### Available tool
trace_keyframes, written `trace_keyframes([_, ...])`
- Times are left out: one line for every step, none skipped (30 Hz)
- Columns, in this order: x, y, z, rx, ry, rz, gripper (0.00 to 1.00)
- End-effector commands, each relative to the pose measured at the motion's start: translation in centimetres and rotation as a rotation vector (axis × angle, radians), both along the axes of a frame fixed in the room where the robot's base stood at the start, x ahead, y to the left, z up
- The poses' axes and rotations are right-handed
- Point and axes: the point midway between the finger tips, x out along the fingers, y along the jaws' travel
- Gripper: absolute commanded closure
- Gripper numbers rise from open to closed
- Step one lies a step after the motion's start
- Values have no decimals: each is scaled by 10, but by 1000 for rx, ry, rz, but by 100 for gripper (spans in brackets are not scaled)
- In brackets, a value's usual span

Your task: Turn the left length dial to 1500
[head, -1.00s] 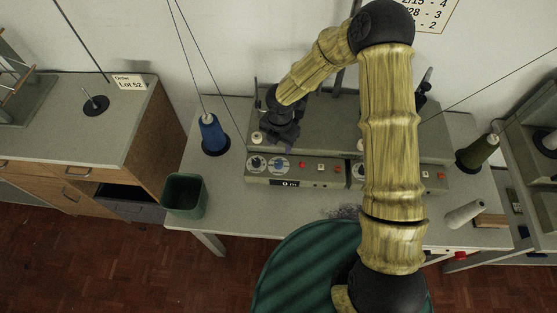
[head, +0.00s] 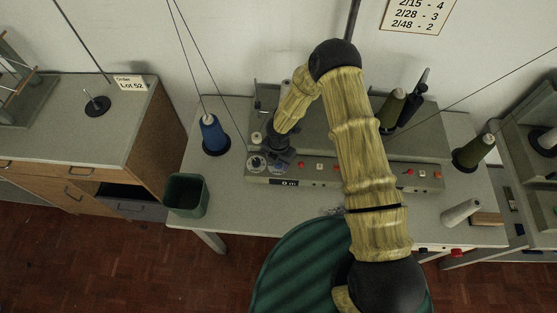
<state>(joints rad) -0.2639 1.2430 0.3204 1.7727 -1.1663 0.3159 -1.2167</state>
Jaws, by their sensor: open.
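The left control panel (head: 312,182) on the front of the grey machine carries two dials side by side. The left one (head: 256,163) has a pale scale and shows in part. The right one (head: 279,169) is partly hidden behind my gripper. Their markings are too small to read, so I cannot tell which is the length dial or where either points. Below them a small display (head: 285,183) reads "0 m". My gripper (head: 276,155) is open, just above and behind the dials, closest to the right one. Whether it touches a dial cannot be seen.
Red buttons (head: 305,164) sit right of the dials. Olive cones (head: 393,108) stand on the machine right of my arm. A green round seat (head: 295,265) is in front of the table.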

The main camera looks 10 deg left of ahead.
Motion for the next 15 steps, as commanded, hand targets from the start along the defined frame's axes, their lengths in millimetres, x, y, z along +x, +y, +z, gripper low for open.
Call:
trace_keyframes([0, 0, 0, 0, 0, 0, 50])
trace_keyframes([0, 0, 0, 0, 0, 0, 50])
trace_keyframes([0, 0, 0, 0, 0, 0, 52])
trace_keyframes([0, 0, 0, 0, 0, -1, 57])
trace_keyframes([0, -1, 0, 0, 0, -1, 63])
trace_keyframes([0, -1, 0, 0, 0, -2, 71])
trace_keyframes([1, -2, 0, 0, 0, -3, 77])
trace_keyframes([1, -2, 0, 0, 0, -3, 83])
trace_keyframes([1, -2, 0, 0, 0, -3, 91])
trace_keyframes([1, -2, 0, 0, 0, -4, 94])
trace_keyframes([1, -2, 0, 0, 0, -4, 94])
trace_keyframes([1, -2, 0, 0, 0, -5, 94])
trace_keyframes([1, -2, 0, 0, 0, -6, 94])
trace_keyframes([1, -2, 0, 0, 0, -7, 94])
trace_keyframes([1, -3, 0, 0, -1, -9, 94])
